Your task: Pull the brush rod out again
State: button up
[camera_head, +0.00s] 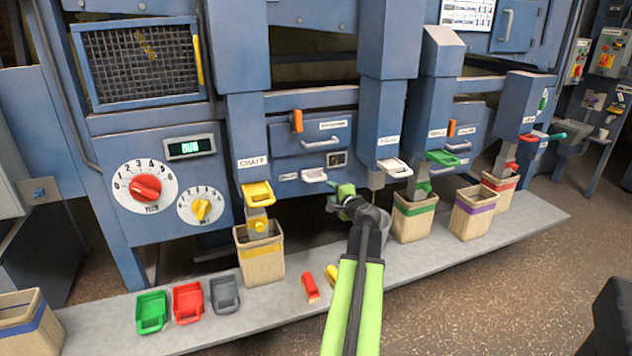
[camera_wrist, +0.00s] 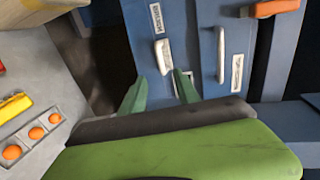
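A white handle (camera_head: 314,174) sits low on the blue panel beside a small label. The handle also shows in the wrist view (camera_wrist: 162,56), close ahead of my gripper. My gripper (camera_head: 338,194) is low in front of the panel, right of and below the handle. In the wrist view its two green fingers (camera_wrist: 159,80) stand apart, with the handle's near end between or just beyond the tips. Nothing is visibly held. Any rod behind the panel is hidden.
A drawer handle (camera_head: 322,143) and an orange lever (camera_head: 297,118) are above. A green-banded bin (camera_head: 413,218) stands at right. Loose trays and a red block (camera_head: 310,288) lie on the grey shelf.

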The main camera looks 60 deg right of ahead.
aim_at(317, 179)
jog(key=b+x, duration=0.1)
jog(key=x, duration=0.4)
jog(key=b+x, duration=0.1)
jog(key=x, duration=0.5)
jog(key=b+x, duration=0.1)
jog(key=x, duration=0.5)
jog(key=shift+s+d+f+b, duration=0.1)
jog(key=shift+s+d+b, duration=0.2)
jog(key=shift+d, duration=0.05)
grip_shut()
jog(key=shift+s+a, duration=0.1)
jog(key=shift+a, duration=0.4)
jog(key=shift+d, duration=0.1)
jog(key=f+v, duration=0.2)
jog(key=v, duration=0.8)
jog(key=s+f+v, duration=0.1)
jog(key=f+v, duration=0.1)
jog(key=v, duration=0.9)
jog(key=shift+s+f, duration=0.2)
jog(key=shift+s, duration=0.05)
